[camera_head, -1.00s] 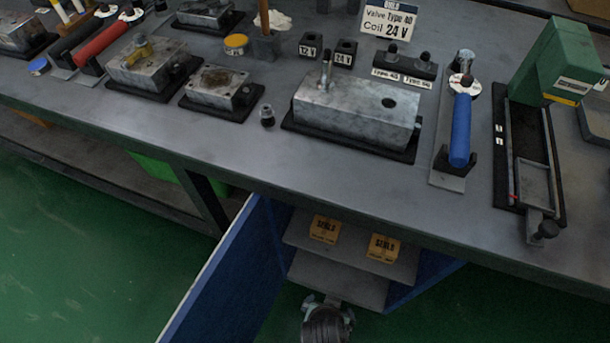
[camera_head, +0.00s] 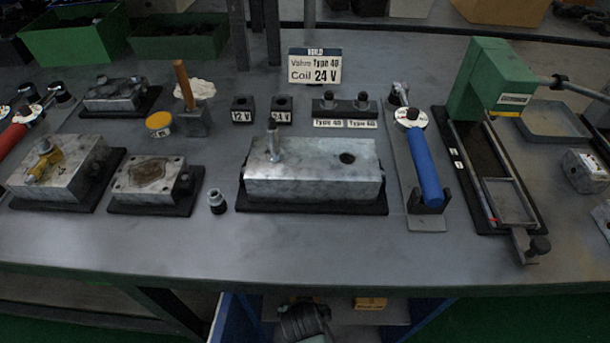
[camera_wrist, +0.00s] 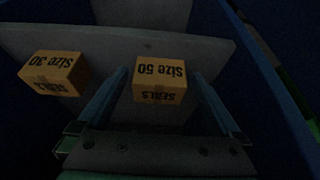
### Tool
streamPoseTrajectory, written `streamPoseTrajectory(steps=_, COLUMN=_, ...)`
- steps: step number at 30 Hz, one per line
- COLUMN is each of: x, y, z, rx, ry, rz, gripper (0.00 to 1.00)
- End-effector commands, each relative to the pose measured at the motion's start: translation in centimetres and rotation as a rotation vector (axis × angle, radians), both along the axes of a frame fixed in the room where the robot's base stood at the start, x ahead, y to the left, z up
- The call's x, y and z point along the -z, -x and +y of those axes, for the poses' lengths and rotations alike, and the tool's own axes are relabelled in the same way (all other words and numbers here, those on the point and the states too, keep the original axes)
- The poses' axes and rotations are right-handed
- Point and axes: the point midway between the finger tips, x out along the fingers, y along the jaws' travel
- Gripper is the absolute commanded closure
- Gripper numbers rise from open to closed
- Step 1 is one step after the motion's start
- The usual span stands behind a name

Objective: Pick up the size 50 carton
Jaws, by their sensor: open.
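The size 50 carton (camera_wrist: 160,80) is a small yellow-orange box with black print, upside down in the wrist view. It stands on a grey shelf in the dark cupboard. My gripper (camera_wrist: 159,74) is open, with one finger on each side of the carton in the picture and a visible gap on both sides. I cannot tell how deep the fingers reach around it. In the head view, the end of my arm is low at the bottom edge and its fingers are hidden. One yellow carton (camera_head: 370,303) shows there below the bench edge; its size is unreadable.
A size 30 carton (camera_wrist: 54,73) stands left of the size 50 one in the wrist view, outside my left finger. The grey shelf (camera_wrist: 215,52) is otherwise bare. Blue cupboard walls flank it. The bench (camera_head: 300,245) above carries valve blocks, tools and a green press (camera_head: 493,80).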

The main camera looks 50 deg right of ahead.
Motion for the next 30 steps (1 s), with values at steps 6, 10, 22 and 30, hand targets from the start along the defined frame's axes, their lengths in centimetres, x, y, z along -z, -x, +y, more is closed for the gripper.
streamPoseTrajectory(steps=6, x=0.1, y=-2.3, z=-2.8, rx=0.002, ry=0.003, rz=-0.003, gripper=0.0)
streamPoseTrajectory(steps=10, x=2.2, y=-2.6, z=-3.1, rx=0.001, ry=0.0, rz=0.001, gripper=0.0)
streamPoseTrajectory(steps=22, x=2.7, y=-2.9, z=-3.3, rx=0.0, ry=0.001, rz=-0.002, gripper=0.09)
streamPoseTrajectory(steps=30, x=2.7, y=-2.8, z=-3.3, rx=0.001, ry=0.001, rz=-0.002, gripper=0.58)
